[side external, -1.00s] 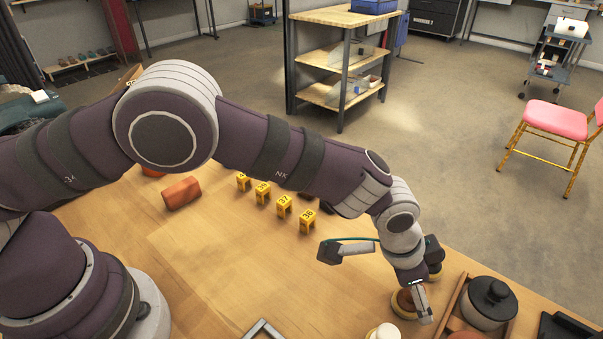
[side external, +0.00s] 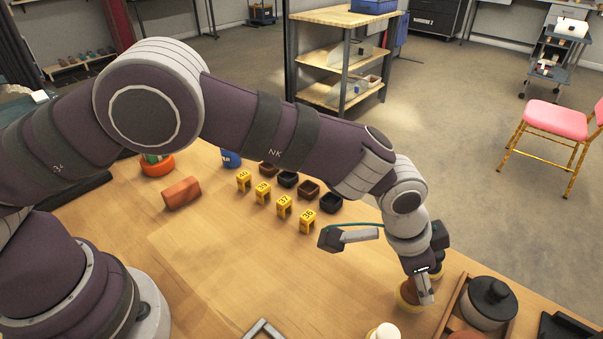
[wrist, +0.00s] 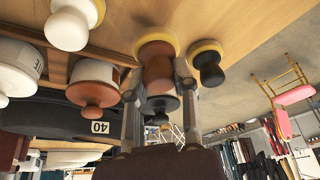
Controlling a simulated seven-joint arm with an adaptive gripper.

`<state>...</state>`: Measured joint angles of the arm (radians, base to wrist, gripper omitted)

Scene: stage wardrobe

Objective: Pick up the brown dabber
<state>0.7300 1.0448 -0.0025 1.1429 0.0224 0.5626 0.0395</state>
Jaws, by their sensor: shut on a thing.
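The brown dabber (wrist: 157,66) has a brown knobbed handle and a pale yellow pad. In the wrist view it sits between the two fingers of my gripper (wrist: 159,80), which is shut on its handle. In the side view the brown dabber (side external: 408,293) is partly covered by my gripper (side external: 420,292). Its pad looks close to the table; I cannot tell exactly how large any gap is.
A black dabber (wrist: 208,64) stands close beside it, and a white dabber (wrist: 68,26) is on the other side. A wooden tray (side external: 454,300) holds a lidded dark pot (side external: 488,301). Yellow numbered markers (side external: 284,206) and small dark bowls stand farther back. The middle table is clear.

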